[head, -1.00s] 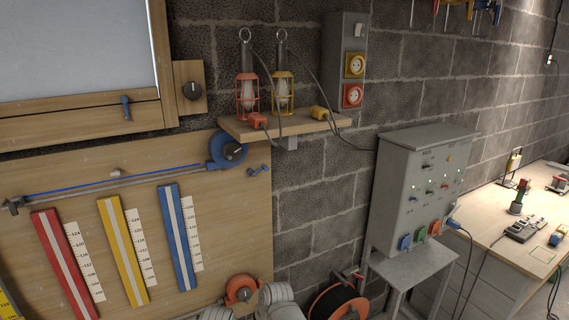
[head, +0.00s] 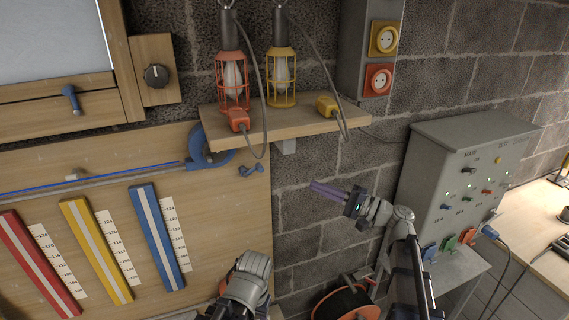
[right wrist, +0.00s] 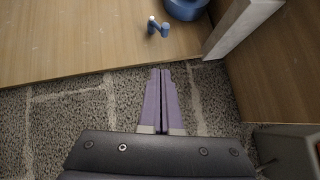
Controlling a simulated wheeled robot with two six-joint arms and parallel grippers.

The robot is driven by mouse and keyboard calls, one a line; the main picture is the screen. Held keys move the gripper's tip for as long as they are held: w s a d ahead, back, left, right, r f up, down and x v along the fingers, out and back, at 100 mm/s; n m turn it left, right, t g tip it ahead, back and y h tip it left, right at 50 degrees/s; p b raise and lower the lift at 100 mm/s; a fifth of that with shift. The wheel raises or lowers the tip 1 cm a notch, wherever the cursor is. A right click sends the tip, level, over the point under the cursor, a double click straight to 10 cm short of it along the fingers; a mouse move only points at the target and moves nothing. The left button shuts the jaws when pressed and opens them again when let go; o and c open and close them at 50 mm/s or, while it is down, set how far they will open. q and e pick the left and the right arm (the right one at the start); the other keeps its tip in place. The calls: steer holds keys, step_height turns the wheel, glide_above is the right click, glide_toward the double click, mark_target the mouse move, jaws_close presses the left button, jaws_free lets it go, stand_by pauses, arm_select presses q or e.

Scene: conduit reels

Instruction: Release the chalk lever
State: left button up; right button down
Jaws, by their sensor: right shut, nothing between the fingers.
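The chalk lever, a small blue lever (head: 251,170), sits on the wooden board just right of the blue chalk reel (head: 204,152), under the shelf. In the right wrist view the lever (right wrist: 158,27) is ahead of the fingertips, with the blue reel (right wrist: 185,7) to its upper right. My right gripper (head: 314,187) has purple fingers that are together and empty. It is in front of the block wall, to the right of the lever and apart from it. In the right wrist view the shut fingers (right wrist: 160,72) point up towards the lever. My left gripper is not in view.
A wooden shelf (head: 285,122) with an orange lamp (head: 232,82) and a yellow lamp (head: 281,78) juts out above the lever. A grey control cabinet (head: 455,175) stands right of my right arm. A cable reel (head: 345,303) is below.

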steer(key=shift+w+d+r, duration=0.1)
steer(key=shift+d+r, duration=0.15)
steer(key=shift+d, duration=0.05)
steer(key=s+a+p+x, duration=0.1)
steer(key=s+p+x, duration=0.1)
steer(key=x, duration=1.1)
steer(key=shift+s+r+p, duration=0.25)
steer(key=shift+r+p, duration=0.1)
steer(key=shift+p, duration=0.1)
steer(key=shift+a, duration=0.1)
